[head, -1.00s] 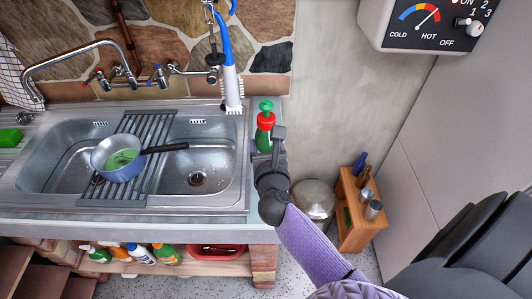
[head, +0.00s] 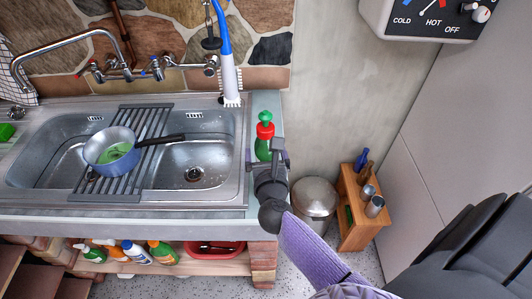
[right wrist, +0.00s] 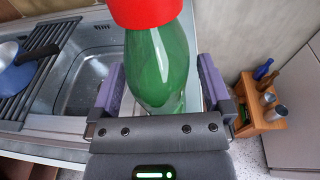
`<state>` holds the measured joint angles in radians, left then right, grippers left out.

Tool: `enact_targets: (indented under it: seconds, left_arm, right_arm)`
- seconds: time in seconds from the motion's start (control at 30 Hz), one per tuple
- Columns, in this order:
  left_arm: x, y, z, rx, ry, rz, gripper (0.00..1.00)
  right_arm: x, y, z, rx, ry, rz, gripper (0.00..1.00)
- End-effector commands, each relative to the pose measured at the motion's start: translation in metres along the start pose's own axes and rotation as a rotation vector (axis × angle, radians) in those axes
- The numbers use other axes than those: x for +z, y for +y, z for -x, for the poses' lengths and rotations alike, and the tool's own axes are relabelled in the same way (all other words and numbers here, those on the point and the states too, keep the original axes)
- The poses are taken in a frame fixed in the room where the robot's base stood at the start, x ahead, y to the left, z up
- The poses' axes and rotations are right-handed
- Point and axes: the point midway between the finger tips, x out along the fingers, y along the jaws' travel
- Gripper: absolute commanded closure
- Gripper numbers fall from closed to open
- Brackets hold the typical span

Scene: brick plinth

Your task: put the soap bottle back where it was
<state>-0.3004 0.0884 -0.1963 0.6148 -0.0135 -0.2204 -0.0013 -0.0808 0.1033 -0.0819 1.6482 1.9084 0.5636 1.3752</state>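The soap bottle (head: 263,148) is green with a red collar and a green pump top. It appears upright on the narrow counter strip (head: 267,102) right of the sink; its base is hidden. My right gripper (head: 266,157) is in front of it, low on the bottle. In the right wrist view the bottle (right wrist: 158,65) is between the spread purple finger pads (right wrist: 163,88), with a visible gap at the right pad. Whether the left pad touches is hard to tell. My left gripper is in neither view.
The steel double sink (head: 226,190) lies left of the bottle, with a drying rack (head: 150,126) and a blue pan (head: 100,150) across it. A brush (head: 229,82) hangs behind. A wooden shelf (head: 350,190) and a round bin (head: 314,197) stand on the floor at right.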

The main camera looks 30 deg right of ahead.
Motion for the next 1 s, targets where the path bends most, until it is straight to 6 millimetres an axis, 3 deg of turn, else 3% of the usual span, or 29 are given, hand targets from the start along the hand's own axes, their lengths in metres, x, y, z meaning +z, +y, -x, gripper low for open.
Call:
enact_targets:
  seconds: [0.27,0.6,0.7,1.0]
  left_arm:
    - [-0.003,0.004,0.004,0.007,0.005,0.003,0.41]
    - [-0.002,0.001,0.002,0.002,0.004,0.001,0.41]
    - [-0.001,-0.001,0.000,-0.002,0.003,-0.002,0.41]
    - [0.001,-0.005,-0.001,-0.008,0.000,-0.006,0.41]
  right_arm:
    - [0.003,0.000,0.008,0.000,0.002,-0.001,0.00]
    - [0.001,0.000,0.092,-0.001,0.003,-0.001,0.00]
    - [0.001,0.000,0.110,0.000,0.003,0.000,0.00]
    - [0.003,0.000,0.121,-0.001,0.000,0.000,0.00]
